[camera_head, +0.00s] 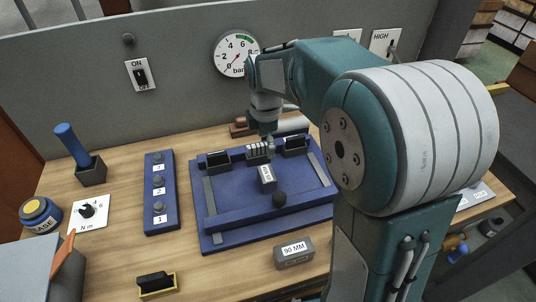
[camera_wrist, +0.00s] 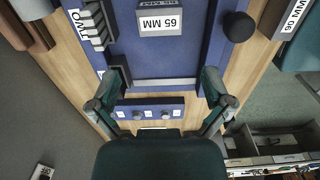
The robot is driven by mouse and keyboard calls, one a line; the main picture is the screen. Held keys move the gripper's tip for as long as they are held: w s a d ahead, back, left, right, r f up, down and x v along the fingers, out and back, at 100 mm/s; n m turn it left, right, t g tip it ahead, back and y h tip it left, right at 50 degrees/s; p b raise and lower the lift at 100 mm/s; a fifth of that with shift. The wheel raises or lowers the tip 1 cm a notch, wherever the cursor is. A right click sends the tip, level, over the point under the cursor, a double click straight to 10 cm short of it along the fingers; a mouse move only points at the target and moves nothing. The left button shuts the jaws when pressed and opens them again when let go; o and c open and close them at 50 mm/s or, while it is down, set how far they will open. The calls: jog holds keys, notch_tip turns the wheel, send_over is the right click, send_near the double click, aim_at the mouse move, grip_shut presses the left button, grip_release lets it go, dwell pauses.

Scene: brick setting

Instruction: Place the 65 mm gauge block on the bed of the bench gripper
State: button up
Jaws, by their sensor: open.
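The 65 mm gauge block (camera_wrist: 160,22) is a grey block with a white "65 MM" label. It rests on the blue bed of the bench gripper (camera_head: 240,212), which also shows in the wrist view (camera_wrist: 150,62). In the head view a small grey block with a white label (camera_head: 266,178) stands on the bed, its text too small to read. My gripper (camera_wrist: 160,100) is open and empty, its two fingers apart, with the block beyond the fingertips. In the head view my gripper (camera_head: 265,140) hangs over the bed's back part, partly hidden by my arm.
A 90 MM block (camera_head: 294,252) stands on the wood in front of the bed. Dark jaws (camera_head: 217,160) stand at the bed's back, and a black knob (camera_head: 279,199) near its front. A blue button strip (camera_head: 160,195) lies to the left. A black-and-yellow piece (camera_head: 156,284) sits at the front.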

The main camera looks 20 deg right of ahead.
jog(key=s+r+m+t, duration=0.2)
jog(key=s+r+m, duration=0.1)
jog(key=s+m, duration=0.6)
jog(key=s+r+m+t, duration=0.3)
jog(key=s+m, duration=0.6)
jog(key=s, duration=0.3)
jog(key=shift+r+t, duration=0.3)
jog(key=shift+r, duration=0.05)
